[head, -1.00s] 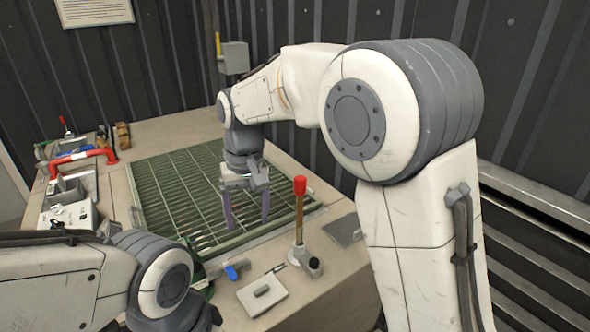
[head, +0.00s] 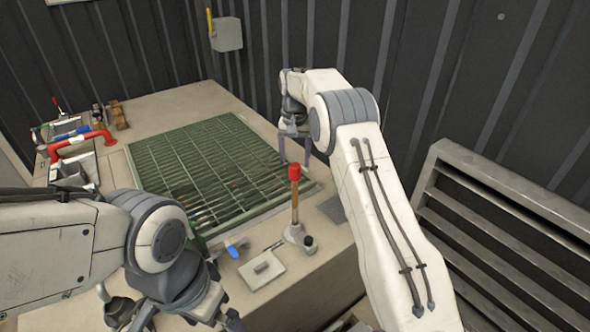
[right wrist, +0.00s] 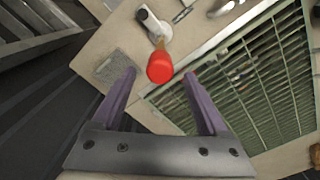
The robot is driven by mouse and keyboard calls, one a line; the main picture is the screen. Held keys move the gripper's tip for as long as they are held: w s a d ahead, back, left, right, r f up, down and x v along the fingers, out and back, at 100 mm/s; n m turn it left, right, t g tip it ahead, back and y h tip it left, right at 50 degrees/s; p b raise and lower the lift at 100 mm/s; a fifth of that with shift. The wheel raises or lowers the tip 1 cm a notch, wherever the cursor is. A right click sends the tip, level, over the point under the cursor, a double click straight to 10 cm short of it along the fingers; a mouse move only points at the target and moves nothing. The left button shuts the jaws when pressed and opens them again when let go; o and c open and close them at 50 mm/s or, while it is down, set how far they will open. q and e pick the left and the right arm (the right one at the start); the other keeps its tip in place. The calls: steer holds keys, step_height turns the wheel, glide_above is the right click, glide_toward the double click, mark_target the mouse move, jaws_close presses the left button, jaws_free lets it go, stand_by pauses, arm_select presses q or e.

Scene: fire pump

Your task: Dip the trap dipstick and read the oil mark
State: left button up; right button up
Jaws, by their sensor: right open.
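A stick with a red cap (head: 294,172) and a brown shaft stands upright in a pale base on the bench's front right. In the right wrist view its red cap (right wrist: 159,67) lies between the fingertips, seen end-on. My right gripper (head: 295,150) is open and empty, with purple fingers just above and behind the red cap in the head view. The right wrist view shows its fingers (right wrist: 160,78) spread apart; I cannot tell their exact distance from the cap. My left gripper (head: 188,316) is low in front of the bench, its fingers apart, tips partly cut off. No oil mark is readable.
A green grating (head: 205,165) covers the bench's middle. A white plate with a block (head: 262,268) and a blue-handled part (head: 232,250) lie near the front edge. A red pipe (head: 80,142) is at left. A slatted grey panel (head: 500,230) stands at right.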

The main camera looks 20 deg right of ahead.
mark_target(295, 165)
step_height(295, 165, down, 4)
steer(key=shift+f+p, duration=0.1)
steer(key=shift+p, duration=0.6)
steer(key=shift+f, duration=0.7)
jaws_close()
stand_by(0.3)
